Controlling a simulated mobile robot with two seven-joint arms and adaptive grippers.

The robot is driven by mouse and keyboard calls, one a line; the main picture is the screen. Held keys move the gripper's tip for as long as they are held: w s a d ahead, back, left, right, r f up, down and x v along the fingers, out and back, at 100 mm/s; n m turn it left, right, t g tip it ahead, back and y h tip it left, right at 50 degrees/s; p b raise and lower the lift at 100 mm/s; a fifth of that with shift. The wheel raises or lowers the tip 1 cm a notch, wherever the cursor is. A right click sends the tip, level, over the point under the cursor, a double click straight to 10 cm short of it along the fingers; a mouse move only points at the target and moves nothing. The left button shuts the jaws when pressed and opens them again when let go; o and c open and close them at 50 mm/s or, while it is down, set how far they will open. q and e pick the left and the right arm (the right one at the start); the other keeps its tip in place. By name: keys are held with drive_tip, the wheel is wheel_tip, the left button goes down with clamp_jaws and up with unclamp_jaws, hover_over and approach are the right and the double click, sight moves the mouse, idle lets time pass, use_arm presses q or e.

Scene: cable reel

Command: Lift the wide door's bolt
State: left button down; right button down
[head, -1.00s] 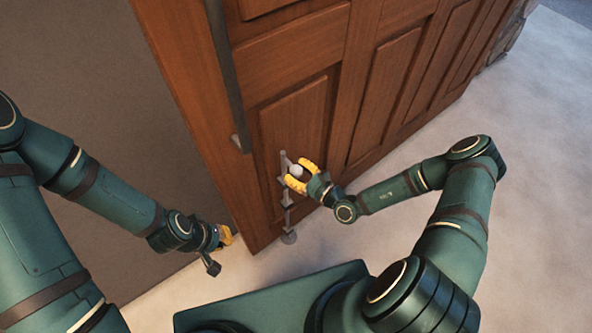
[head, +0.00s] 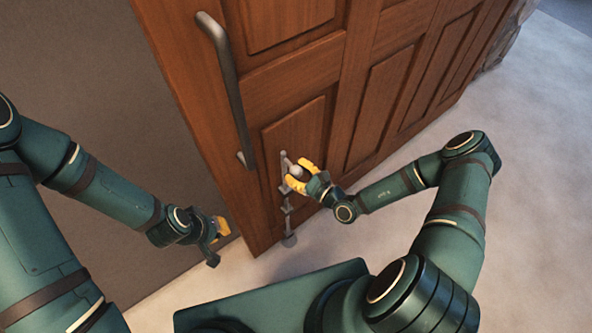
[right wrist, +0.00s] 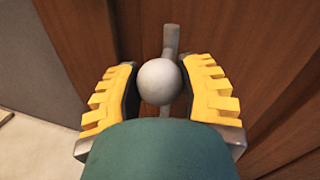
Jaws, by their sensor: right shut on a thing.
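The wide wooden door (head: 230,170) carries a grey upright bolt (head: 284,165) low near its free edge. The bolt's rod runs down to a round piece at the floor (head: 289,240). A pale round knob (right wrist: 160,81) sticks out from the bolt. My right gripper (head: 298,179) is shut on this knob, with a yellow-padded finger on either side. In the right wrist view the knob is between the fingers (right wrist: 161,92), with the rod behind it. My left gripper (head: 221,228) is low, left of the door's edge and apart from the bolt; its finger opening is unclear.
A long grey pull handle (head: 228,80) stands out from the door above and left of the bolt. Stonework (head: 508,38) shows at the far end of the door.

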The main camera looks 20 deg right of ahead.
drive_tip(key=shift+c, duration=2.3)
unclamp_jaws()
drive_tip(key=shift+r, duration=0.2)
drive_tip(key=shift+f, duration=0.1)
drive_tip(key=shift+s+d, duration=0.35)
drive_tip(key=shift+s, duration=0.1)
drive_tip(key=v, duration=1)
drive_tip(key=shift+s+d, duration=0.2)
drive_tip(key=shift+s, duration=0.15)
